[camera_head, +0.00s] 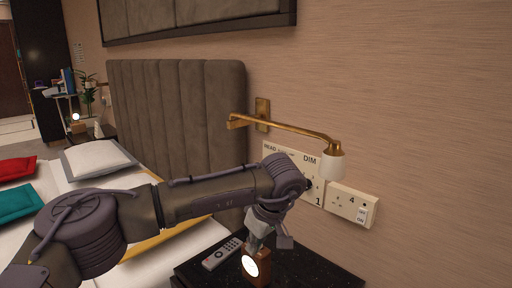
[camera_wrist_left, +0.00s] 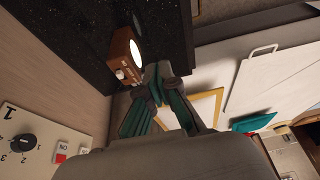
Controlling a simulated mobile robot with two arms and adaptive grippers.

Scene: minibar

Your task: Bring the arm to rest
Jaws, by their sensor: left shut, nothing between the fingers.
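My left arm reaches in from the lower left across the bed in the head view. Its left gripper (camera_head: 254,241) points down over the black bedside table (camera_head: 310,268), just above a small wooden box with a round lit face (camera_head: 250,268). In the left wrist view the gripper (camera_wrist_left: 158,75) shows with its dark fingers and green inner parts. It is shut and empty. The wooden box (camera_wrist_left: 124,55) is close beside the fingertips there; I cannot tell whether they touch. My right gripper is not in view.
A grey remote (camera_head: 222,254) lies on the table. A wall panel with a dial (camera_head: 318,190), a socket plate (camera_head: 350,204) and a brass lamp (camera_head: 290,128) are close to my wrist. The bed with a white pillow (camera_head: 98,158) and grey headboard (camera_head: 180,110) is at left.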

